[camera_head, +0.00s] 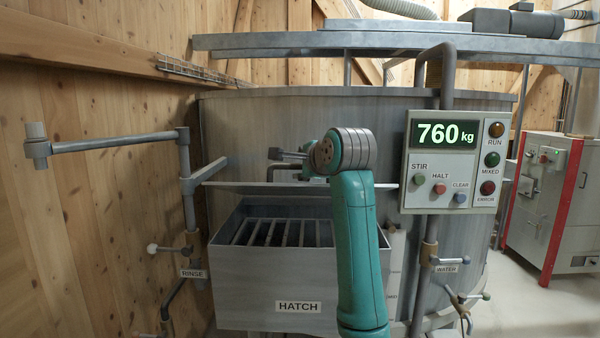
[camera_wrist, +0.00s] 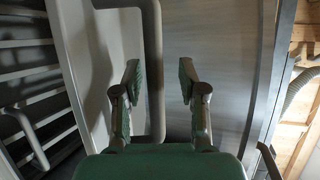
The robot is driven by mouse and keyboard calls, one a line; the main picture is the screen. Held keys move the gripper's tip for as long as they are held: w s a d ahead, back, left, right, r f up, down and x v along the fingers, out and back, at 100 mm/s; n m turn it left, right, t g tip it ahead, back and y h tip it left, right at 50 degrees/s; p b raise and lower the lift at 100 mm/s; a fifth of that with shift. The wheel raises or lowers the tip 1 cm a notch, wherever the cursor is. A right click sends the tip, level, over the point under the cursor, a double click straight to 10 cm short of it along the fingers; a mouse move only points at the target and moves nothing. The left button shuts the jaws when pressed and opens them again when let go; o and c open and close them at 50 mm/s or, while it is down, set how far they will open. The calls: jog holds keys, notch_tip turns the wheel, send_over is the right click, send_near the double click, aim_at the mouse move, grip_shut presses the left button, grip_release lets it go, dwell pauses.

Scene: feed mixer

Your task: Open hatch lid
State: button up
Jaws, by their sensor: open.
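The hatch box (camera_head: 255,293), labelled HATCH, is on the front of the tank. Its top is uncovered and shows a grate of dark bars (camera_head: 262,233), also seen at the left of the wrist view (camera_wrist: 28,72). The pale lid (camera_head: 235,184) is raised above the box, seen nearly edge-on in the head view. In the wrist view the lid (camera_wrist: 118,45) carries a grey bar handle (camera_wrist: 154,65). My gripper (camera_head: 285,153) is behind the lid's edge, partly hidden by my arm. In the wrist view its fingers (camera_wrist: 160,80) are apart, with the handle between them, nearer the left finger.
The control panel (camera_head: 440,163) reads 760 kg, right of my arm. A rinse pipe (camera_head: 110,142) reaches out at the left, and the water valve (camera_head: 430,256) is at the lower right. The tank wall (camera_wrist: 212,60) is close beside my right finger. Open floor lies at right.

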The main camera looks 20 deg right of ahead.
jog(key=shift+s+a+f, duration=0.15)
jog(key=shift+s+f, duration=0.3)
jog(key=shift+f, duration=0.25)
jog(key=r+v, duration=0.2)
jog(key=v, duration=1)
jog(key=shift+w, duration=0.2)
dwell(0.8)
dwell(0.5)
